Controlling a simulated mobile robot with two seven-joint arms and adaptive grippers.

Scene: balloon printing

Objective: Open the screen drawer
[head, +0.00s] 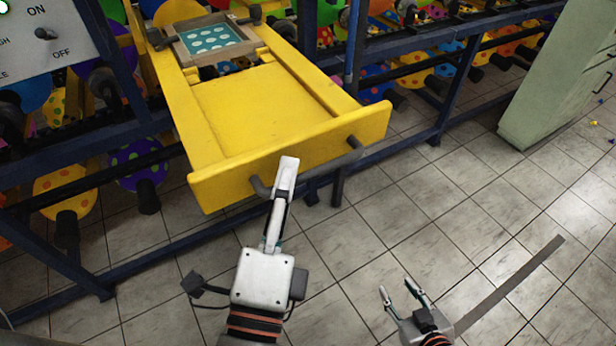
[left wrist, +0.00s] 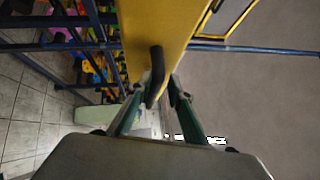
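The yellow drawer (head: 262,108) stands pulled out of the blue frame, its front board (head: 330,147) facing me. A screen (head: 211,38) with pale ovals in a grey frame lies at its back. The dark drawer handle (head: 351,152) sticks out of the front; it also shows in the left wrist view (left wrist: 156,66). My left gripper (head: 287,165) is at the handle's left part and partly covers it. In the left wrist view its fingers (left wrist: 163,84) close around the handle, though exact contact is hard to see. My right gripper (head: 398,291) is open and empty, low over the floor.
An ON/OFF panel (head: 45,38) is at upper left, a pale green cabinet (head: 560,75) at upper right.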

